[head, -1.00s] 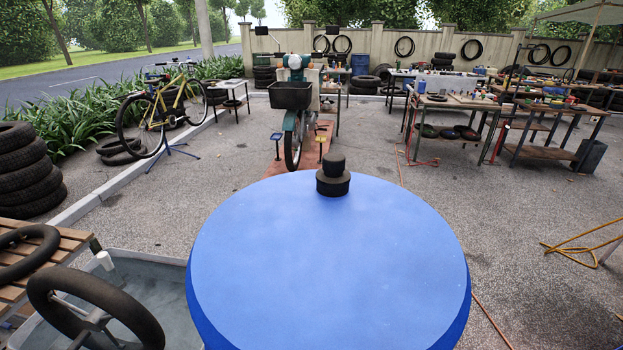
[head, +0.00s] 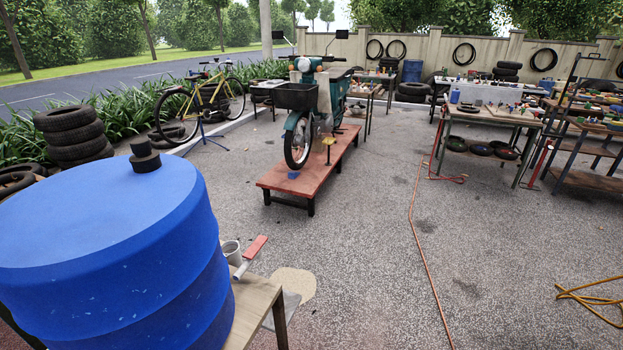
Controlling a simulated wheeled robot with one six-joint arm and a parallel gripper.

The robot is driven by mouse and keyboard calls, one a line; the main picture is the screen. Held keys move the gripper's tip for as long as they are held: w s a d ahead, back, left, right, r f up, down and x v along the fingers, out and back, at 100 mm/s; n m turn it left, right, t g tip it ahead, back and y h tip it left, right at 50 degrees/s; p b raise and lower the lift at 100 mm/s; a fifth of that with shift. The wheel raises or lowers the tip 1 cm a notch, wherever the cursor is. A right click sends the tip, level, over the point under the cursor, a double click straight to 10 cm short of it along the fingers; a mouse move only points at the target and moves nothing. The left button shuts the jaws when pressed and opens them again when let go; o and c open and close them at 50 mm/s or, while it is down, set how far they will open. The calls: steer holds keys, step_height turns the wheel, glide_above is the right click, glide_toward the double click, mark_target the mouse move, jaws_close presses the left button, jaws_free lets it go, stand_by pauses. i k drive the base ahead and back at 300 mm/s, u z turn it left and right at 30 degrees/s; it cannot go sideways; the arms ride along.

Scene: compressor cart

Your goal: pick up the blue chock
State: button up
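A small blue piece that looks like the blue chock (head: 293,175) lies on the low red platform (head: 277,183). It is at the base of the front wheel of a teal motorbike (head: 312,100). It is too small to tell its exact shape or whether it touches the tyre. My gripper is not in view.
A large blue drum (head: 110,255) with a black cap fills the near left. Beside it are a wooden table (head: 258,305), a pale cup and a red block. An orange hose (head: 420,230) crosses the paving at right. Paving right of the platform is mostly clear. Workbenches (head: 490,115) stand farther right.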

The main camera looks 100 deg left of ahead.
mark_target(291, 174)
steer(key=i, duration=0.45)
steer(key=u, duration=3.25)
steer(key=i, duration=4.35)
steer(key=u, duration=2.2)
steer(key=i, duration=3.1)
